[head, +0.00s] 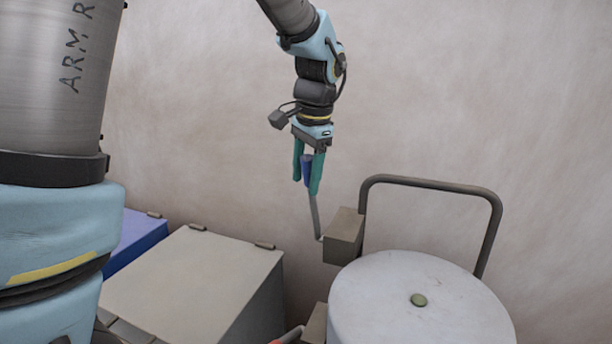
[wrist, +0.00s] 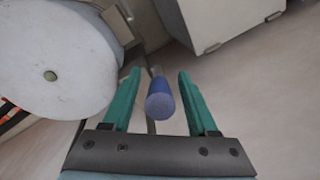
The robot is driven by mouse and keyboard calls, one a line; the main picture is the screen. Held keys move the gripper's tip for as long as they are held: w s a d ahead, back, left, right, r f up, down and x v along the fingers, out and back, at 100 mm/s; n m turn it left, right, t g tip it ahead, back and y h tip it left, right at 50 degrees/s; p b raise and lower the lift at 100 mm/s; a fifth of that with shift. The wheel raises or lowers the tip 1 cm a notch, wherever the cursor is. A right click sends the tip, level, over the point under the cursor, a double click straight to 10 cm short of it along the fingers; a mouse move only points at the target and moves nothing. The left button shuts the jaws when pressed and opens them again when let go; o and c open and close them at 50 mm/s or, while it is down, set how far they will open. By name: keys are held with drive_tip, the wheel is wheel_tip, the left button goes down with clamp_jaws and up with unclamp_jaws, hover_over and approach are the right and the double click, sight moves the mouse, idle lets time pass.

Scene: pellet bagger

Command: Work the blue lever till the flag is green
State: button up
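The blue lever grip (head: 308,170) tops a thin grey rod that rises from a brownish box on the left side of the white drum. My gripper (head: 308,178) points down over the lever, with its two green fingers on either side of the blue grip. In the wrist view the blue grip (wrist: 160,98) lies between the fingers of my gripper (wrist: 157,88), with gaps showing on both sides. The fingers are open and do not appear to press on it. I cannot make out a flag in either view.
The white drum (head: 415,312) has a small green button (head: 418,300) on top and a grey bar frame (head: 432,182) behind it. A beige box (head: 190,285) and a blue box (head: 137,240) stand to the left. A red-tipped part (head: 290,336) shows at the bottom.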

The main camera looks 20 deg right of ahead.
clamp_jaws()
idle(1.2)
